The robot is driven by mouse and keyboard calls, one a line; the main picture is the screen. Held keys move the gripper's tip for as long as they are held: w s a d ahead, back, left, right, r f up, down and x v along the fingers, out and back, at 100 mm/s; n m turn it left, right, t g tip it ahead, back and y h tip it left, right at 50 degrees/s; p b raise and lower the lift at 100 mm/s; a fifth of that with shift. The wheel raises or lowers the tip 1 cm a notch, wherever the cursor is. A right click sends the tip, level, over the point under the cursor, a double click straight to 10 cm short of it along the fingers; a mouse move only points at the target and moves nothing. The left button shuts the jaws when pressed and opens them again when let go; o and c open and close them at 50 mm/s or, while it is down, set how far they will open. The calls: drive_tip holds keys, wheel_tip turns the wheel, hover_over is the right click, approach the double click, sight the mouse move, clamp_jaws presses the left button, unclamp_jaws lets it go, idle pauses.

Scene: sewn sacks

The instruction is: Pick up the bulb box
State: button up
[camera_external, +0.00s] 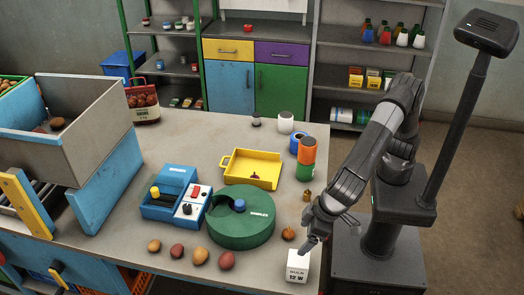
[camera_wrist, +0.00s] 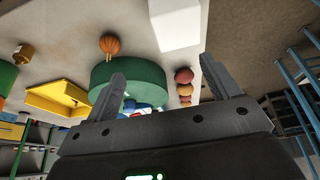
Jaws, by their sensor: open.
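The bulb box (camera_external: 297,267) is a small white box marked "BULB 12 W", upright at the front right edge of the table. It also shows in the wrist view as a white block (camera_wrist: 175,22) at the top, partly cut off by the frame. My gripper (camera_external: 308,243) is just above the box in the external view, pointing down. In the wrist view my gripper (camera_wrist: 162,72) has its two fingers spread apart with nothing between them. The box lies beyond the fingertips there. Whether a finger touches the box cannot be told.
A green round case (camera_external: 240,222), an orange ribbed ball (camera_external: 288,234) and several brown-red round items (camera_external: 199,255) lie left of the box. A yellow tray (camera_external: 252,169) and an orange-green cylinder (camera_external: 306,158) stand farther back. The table's right edge is close.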

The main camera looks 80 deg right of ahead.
sight(300, 257)
drive_tip(key=a, duration=0.1)
drive_tip(key=s+f, duration=0.1)
drive_tip(key=a, duration=0.1)
drive_tip(key=shift+s+a+f, duration=0.25)
drive_tip(key=shift+s+a, duration=0.05)
drive_tip(key=shift+f, duration=0.25)
drive_tip(key=x, duration=0.5)
drive_tip(key=shift+f, duration=0.1)
drive_tip(key=x, duration=0.5)
drive_tip(key=shift+s+a+f, duration=0.1)
drive_tip(key=shift+s+a, duration=0.05)
drive_tip(key=shift+a, duration=0.05)
drive_tip(key=shift+c, duration=0.3)
drive_tip(key=c, duration=1)
drive_tip(key=shift+c, duration=0.2)
